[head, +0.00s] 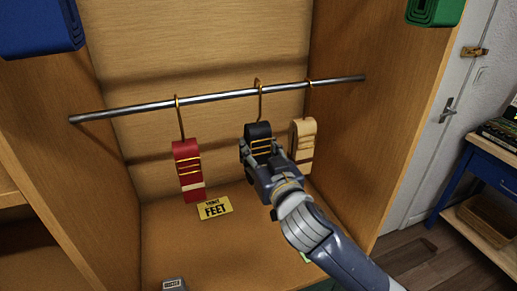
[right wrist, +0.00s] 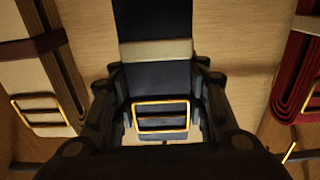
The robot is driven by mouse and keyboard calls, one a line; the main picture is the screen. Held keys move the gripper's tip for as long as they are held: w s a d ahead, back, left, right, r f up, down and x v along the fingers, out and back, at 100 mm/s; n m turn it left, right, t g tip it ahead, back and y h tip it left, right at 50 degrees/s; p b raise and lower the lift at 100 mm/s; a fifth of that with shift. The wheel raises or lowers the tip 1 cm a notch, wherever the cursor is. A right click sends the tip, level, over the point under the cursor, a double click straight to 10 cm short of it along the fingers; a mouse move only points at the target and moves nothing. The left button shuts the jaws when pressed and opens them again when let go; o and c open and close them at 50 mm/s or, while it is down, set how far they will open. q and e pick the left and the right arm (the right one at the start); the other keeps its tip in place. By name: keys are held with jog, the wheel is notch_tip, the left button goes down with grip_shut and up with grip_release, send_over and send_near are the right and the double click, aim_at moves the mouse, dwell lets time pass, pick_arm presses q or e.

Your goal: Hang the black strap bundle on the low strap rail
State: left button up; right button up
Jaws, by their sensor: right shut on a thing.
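The black strap bundle (head: 258,140) hangs below the low strap rail (head: 215,97), between a red and a cream bundle. Its brass hook (head: 260,100) reaches up to the rail, and the curved top shows at and just above the bar. I cannot tell whether the hook rests on the bar. My right gripper (head: 258,160) is shut on the bundle's lower part. In the right wrist view the fingers (right wrist: 160,105) stand on both sides of the black bundle (right wrist: 155,20), with its gold buckle (right wrist: 161,117) between them. My left gripper is not in view.
The red bundle (head: 187,165) hangs to the left with a clear gap. The cream bundle (head: 303,140) hangs close on the right. A yellow "FEET" label (head: 214,208) lies on the cabinet floor. Wooden side walls (head: 350,150) enclose the rail. Blue (head: 40,28) and green (head: 434,10) bundles show higher up.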

jog(key=shift+f, duration=0.25)
jog(key=o, duration=1.3)
jog(key=shift+c, duration=0.2)
